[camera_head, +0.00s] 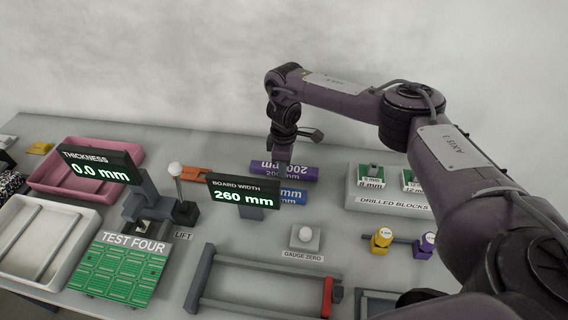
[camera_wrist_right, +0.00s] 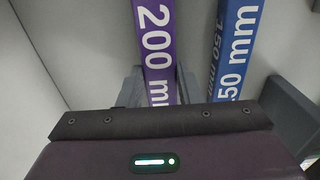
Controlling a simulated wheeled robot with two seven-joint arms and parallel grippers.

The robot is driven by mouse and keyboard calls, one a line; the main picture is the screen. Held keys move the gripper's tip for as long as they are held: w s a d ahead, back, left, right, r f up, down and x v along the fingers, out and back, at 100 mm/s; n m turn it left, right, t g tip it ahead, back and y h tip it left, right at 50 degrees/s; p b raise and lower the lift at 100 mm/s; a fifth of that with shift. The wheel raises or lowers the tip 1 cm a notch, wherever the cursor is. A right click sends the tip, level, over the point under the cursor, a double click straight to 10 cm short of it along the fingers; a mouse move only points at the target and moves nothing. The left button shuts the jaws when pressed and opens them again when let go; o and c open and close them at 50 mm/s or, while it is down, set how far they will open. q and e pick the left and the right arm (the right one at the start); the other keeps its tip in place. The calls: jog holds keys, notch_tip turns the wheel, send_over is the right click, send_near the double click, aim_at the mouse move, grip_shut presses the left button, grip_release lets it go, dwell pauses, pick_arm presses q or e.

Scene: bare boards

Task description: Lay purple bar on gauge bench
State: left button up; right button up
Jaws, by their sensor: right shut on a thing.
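The purple bar (camera_head: 300,173), marked 200 mm, lies at the back of the table beyond the board width display; it also shows in the right wrist view (camera_wrist_right: 155,40). My right gripper (camera_head: 280,160) points down over it, one finger on each side, shut on the bar. I cannot tell whether the bar is clear of the table. A low grey frame with a red end piece, which looks like the gauge bench (camera_head: 255,308), stands at the front middle and is empty. My left gripper is not in view.
A blue bar (camera_head: 292,196) lies close beside the purple one, also in the wrist view (camera_wrist_right: 235,45). The board width display (camera_head: 243,194) stands between the bars and the frame. A gauge zero button (camera_head: 305,238) and drilled blocks stand (camera_head: 390,202) are to the right.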

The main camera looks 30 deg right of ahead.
jog(key=shift+f, duration=0.4)
jog(key=o, duration=1.1)
jog(key=shift+o, duration=0.2)
notch_tip(320, 180, up, 7)
jog(key=shift+r, duration=0.45)
jog(key=shift+r, duration=0.1)
notch_tip(320, 180, up, 8)
jog(key=p, duration=0.2)
jog(key=shift+f, duration=0.2)
